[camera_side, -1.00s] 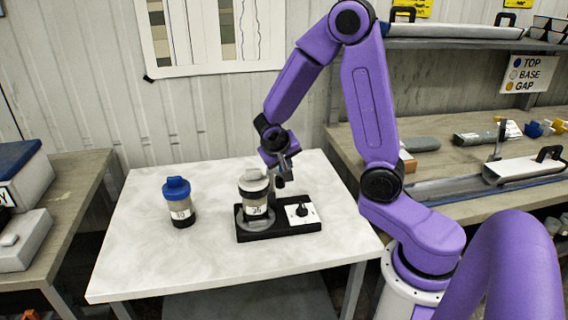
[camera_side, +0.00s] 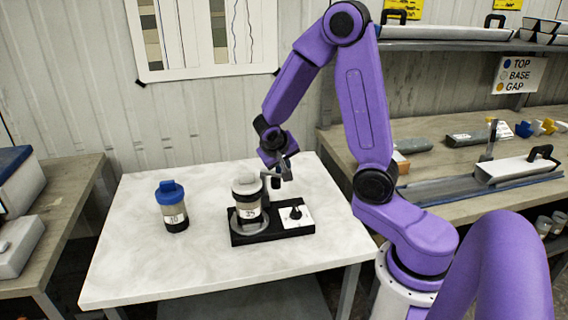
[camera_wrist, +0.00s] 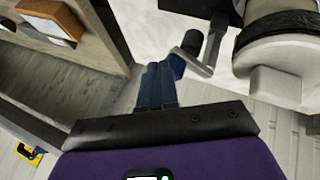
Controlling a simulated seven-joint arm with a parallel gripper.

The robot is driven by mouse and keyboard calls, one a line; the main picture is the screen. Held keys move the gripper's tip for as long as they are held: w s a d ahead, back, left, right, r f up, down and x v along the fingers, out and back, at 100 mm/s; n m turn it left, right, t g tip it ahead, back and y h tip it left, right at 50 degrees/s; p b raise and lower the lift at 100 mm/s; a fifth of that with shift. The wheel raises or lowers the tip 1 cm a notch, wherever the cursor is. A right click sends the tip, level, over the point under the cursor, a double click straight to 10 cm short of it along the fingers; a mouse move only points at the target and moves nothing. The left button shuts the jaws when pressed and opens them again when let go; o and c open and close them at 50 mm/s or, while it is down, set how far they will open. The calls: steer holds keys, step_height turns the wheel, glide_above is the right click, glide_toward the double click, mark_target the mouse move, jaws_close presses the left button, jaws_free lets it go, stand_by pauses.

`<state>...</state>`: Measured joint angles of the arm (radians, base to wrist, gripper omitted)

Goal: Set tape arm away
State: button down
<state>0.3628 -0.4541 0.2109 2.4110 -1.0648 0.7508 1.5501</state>
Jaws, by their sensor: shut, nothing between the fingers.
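A sample liner with a white cap and a numbered label (camera_side: 249,213) stands upright on the round plate of a black base (camera_side: 292,232). The base has a white panel with a dark knob. In the wrist view, a bent metal arm with a black roller (camera_wrist: 207,60), seemingly the tape arm, sits left of the large pale cylinder (camera_wrist: 285,50). My gripper (camera_side: 282,176) is shut and empty, just right of the liner's top in the side view. In the wrist view its fingertips (camera_wrist: 159,66) are beside the metal arm's lower end; I cannot tell if they touch it.
A blue-capped liner (camera_side: 172,208) stands left on the white table (camera_side: 130,260). The table's front and left are clear. A right-hand bench (camera_side: 440,165) carries a long rail and several tools. Another bench (camera_side: 60,190) with boxes stands left.

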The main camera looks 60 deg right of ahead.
steer(key=s+a+r, duration=0.3)
steer(key=s+r, duration=0.1)
steer(key=r, duration=0.4)
steer(key=shift+s+a, duration=0.35)
steer(key=shift+s, duration=0.05)
stand_by(0.5)
steer(key=s+a+f+n+g+y, duration=0.1)
steer(key=s+a+f+n+y, duration=0.2)
steer(key=s+a+n+y, duration=0.4)
steer(key=s+a+n, duration=0.8)
steer(key=s+n, duration=0.3)
steer(key=n, duration=0.1)
steer(key=shift+a+y, duration=0.3)
steer(key=shift+a, duration=0.1)
